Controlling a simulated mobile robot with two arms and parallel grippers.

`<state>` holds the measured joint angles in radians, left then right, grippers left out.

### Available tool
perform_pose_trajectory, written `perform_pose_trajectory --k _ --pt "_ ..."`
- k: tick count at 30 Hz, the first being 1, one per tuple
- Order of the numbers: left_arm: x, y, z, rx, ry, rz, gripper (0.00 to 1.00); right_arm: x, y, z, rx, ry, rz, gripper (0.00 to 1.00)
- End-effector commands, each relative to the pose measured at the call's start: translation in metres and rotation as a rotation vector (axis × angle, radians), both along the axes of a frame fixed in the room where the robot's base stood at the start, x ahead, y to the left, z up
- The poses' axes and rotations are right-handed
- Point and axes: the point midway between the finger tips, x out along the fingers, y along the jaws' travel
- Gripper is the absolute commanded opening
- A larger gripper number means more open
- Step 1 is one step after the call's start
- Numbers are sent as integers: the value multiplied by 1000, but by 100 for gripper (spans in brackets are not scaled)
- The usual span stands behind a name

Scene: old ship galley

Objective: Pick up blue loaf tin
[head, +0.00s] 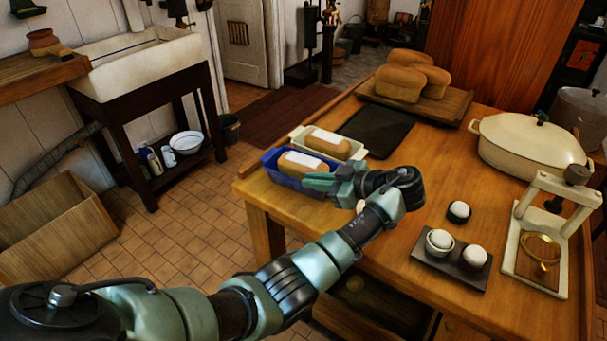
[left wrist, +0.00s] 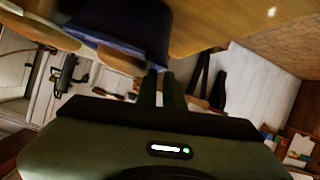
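The blue loaf tin (head: 283,181) stands near the table's left edge in the head view, with a brown loaf bearing a white label in it. My left gripper (head: 318,182) is at the tin's near right side, its fingers pointing left and overlapping the tin's end in the picture. In the left wrist view the tin's dark blue side (left wrist: 138,22) is at the top, just beyond the fingertips (left wrist: 161,76). The two fingers are close together with a narrow gap. Whether they pinch the tin's rim cannot be made out. My right gripper is out of view.
A cream loaf tin (head: 357,152) with a loaf stands right behind the blue one. A dark flat sheet (head: 376,132), a board (head: 455,105) with loaves, a cream pot (head: 528,147) and a small tray (head: 449,268) with cups share the table (head: 400,215).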

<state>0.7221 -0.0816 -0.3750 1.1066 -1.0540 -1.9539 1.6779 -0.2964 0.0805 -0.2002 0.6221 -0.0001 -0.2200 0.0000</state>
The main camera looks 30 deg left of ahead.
Motion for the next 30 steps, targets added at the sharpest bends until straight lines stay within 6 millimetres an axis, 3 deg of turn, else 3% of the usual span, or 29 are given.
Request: perform_pose_trajectory --k 9,15,17,30 --pt "3 38 -19 1 2 0 8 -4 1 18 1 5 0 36" --pt "3 39 -21 0 1 -1 8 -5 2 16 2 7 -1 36" --pt "3 39 -21 0 1 -1 0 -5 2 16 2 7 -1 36" --pt "3 39 -20 0 1 -1 0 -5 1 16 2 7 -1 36"
